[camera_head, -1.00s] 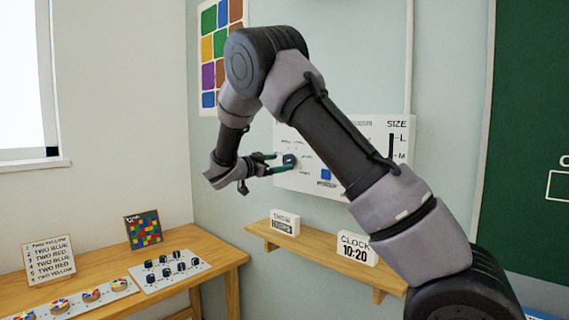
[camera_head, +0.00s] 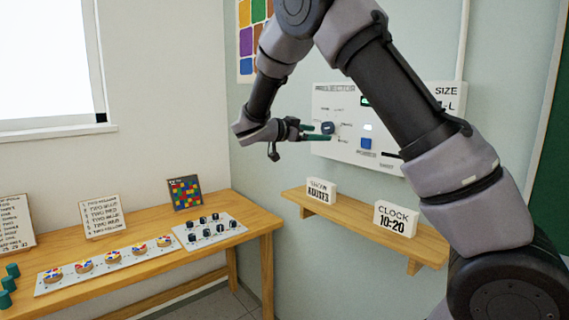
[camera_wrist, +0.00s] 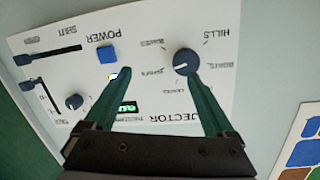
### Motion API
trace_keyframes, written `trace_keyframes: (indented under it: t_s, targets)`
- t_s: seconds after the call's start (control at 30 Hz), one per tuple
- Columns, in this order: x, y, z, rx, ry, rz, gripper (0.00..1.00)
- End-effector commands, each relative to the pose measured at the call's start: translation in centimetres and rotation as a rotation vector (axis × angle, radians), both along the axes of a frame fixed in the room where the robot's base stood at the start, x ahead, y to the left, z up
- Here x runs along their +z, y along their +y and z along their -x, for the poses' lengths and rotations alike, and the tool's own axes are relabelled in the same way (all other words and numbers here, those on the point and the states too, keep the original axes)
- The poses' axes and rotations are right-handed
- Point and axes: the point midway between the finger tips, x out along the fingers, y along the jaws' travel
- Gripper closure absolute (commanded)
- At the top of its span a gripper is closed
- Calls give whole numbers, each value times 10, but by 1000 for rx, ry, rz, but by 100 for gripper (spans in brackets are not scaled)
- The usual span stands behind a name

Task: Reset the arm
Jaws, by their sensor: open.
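My gripper (camera_head: 318,133) is open and empty in front of the white projector panel (camera_head: 350,102) on the wall. In the wrist view my gripper (camera_wrist: 160,75) shows two green fingers spread apart, with panel face between them. The dark round knob (camera_wrist: 186,62) lies just beyond the tip of the right finger, and I cannot tell whether they touch. The blue square button (camera_wrist: 107,55) lies beyond the left finger, with a small lit spot below it. A green display (camera_wrist: 128,106) shows between the fingers. My arm hides part of the panel in the head view.
A wooden shelf (camera_head: 345,222) below the panel bears a "SHOW" sign (camera_head: 321,191) and a "CLOCK 10:20" sign (camera_head: 395,218). A wooden table (camera_head: 250,232) at left holds a board of black knobs (camera_head: 211,245), a dial strip and cards. Air above the table is clear.

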Motion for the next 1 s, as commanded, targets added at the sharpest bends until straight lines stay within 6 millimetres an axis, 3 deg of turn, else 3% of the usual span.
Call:
trace_keyframes:
  t_s: [0.03,0.1,0.2,0.4,0.53,0.7,0.9,1.0]
  targets:
    - [4,-27,10,-40,77,-46,11]
    - [3,-62,31,-79,225,-123,11]
    - [1,-102,68,-89,434,-255,11]
    - [2,-142,146,54,737,-526,11]
    - [8,-148,195,232,837,-671,11]
    - [22,-140,252,522,851,-778,11]
    - [40,-120,302,833,746,-753,11]
    - [46,-112,316,929,689,-708,11]
